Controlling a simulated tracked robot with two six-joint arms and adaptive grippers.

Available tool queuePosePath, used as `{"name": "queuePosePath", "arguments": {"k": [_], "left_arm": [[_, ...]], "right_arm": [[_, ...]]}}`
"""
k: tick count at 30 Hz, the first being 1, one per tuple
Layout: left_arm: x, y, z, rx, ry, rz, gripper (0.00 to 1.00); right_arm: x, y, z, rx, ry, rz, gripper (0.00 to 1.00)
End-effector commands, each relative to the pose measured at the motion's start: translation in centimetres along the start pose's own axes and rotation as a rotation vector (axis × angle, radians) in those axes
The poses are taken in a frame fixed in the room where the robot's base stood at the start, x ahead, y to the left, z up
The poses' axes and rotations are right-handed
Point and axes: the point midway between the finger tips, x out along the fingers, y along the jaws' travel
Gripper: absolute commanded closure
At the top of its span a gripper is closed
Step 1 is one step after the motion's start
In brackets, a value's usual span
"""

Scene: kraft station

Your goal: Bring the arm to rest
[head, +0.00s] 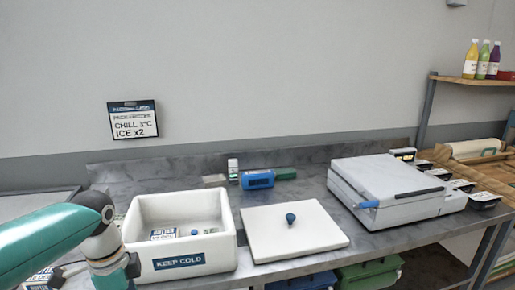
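My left arm (45,238), teal and grey, comes in from the left edge. Its grey joint (103,243) is beside the left wall of a white cool box (228,238) marked KEEP COLD. The arm runs out of the picture at the bottom, and its gripper fingers cannot be made out. My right arm and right gripper are not in view. The box is open, with labelled packs (165,234) on its floor. Its white lid (270,240) with a blue knob lies flat on the counter to the right.
A grey machine (390,190) with a blue handle stands on the steel counter (345,245), with dark trays (485,199) to its right. A blue device (258,180) is at the back. Bottles (483,60) stand on a shelf. A sign (133,122) hangs on the wall.

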Motion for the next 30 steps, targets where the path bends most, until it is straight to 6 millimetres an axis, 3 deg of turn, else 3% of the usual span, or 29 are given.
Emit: {"name": "queuePosePath", "arguments": {"k": [8, 11, 15, 18, 21, 24, 30], "left_arm": [[10.1, 0.0, -3.4, -0.189, 0.074, 0.045, 0.13], [15.6, 1.2, -4.8, -0.318, 0.114, 0.079, 0.13], [24.4, 5.2, -6.7, -0.591, 0.175, 0.147, 0.13], [29.5, 9.1, -7.1, -0.811, 0.201, 0.193, 0.13], [33.0, 13.0, -7.0, -1.023, 0.211, 0.228, 0.13], [35.0, 16.2, -6.5, -1.197, 0.21, 0.245, 0.13], [36.4, 19.4, -5.6, -1.382, 0.205, 0.251, 0.13]], "right_arm": [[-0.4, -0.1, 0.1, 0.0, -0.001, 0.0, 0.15], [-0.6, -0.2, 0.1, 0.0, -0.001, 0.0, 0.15], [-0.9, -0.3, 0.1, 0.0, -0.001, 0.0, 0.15], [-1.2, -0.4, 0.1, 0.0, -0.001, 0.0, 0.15], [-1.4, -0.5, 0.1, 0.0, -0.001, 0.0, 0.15], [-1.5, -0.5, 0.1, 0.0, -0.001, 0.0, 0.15], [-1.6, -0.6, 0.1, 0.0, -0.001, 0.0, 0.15]]}}
